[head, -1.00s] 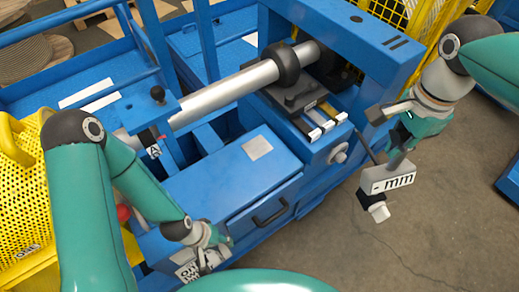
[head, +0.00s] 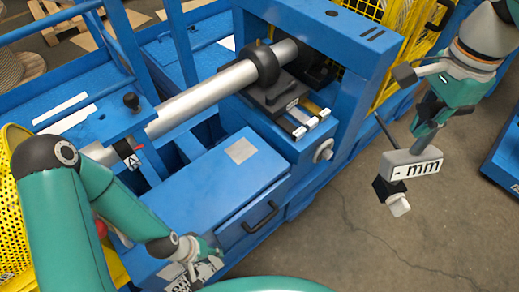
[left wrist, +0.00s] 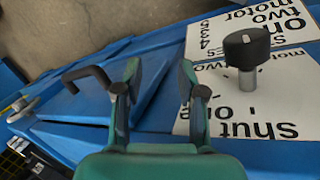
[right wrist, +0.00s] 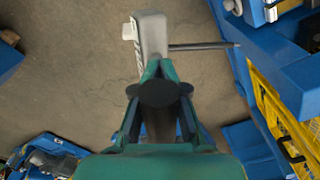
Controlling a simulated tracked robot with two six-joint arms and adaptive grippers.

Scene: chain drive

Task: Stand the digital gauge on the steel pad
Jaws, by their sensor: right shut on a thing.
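The digital gauge (head: 413,166) is a grey block with a white "- mm" face, a thin dark rod and a small black-and-white block below. My right gripper (head: 424,128) is shut on it and holds it in the air, right of the blue machine; the right wrist view shows the gauge (right wrist: 152,38) beyond the fingertips. The steel pad (head: 241,151) is a bare grey square on top of the blue box, well left of the gauge. My left gripper (head: 208,257) is open and empty near the box's front left; its fingers show in the left wrist view (left wrist: 160,72).
The blue box has a black drawer handle (head: 260,216). A thick steel shaft (head: 195,97) and a blue frame (head: 318,32) stand behind the pad. A black knob (left wrist: 246,48) rises over white lettered plates near my left gripper. The floor (head: 380,245) below the gauge is clear.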

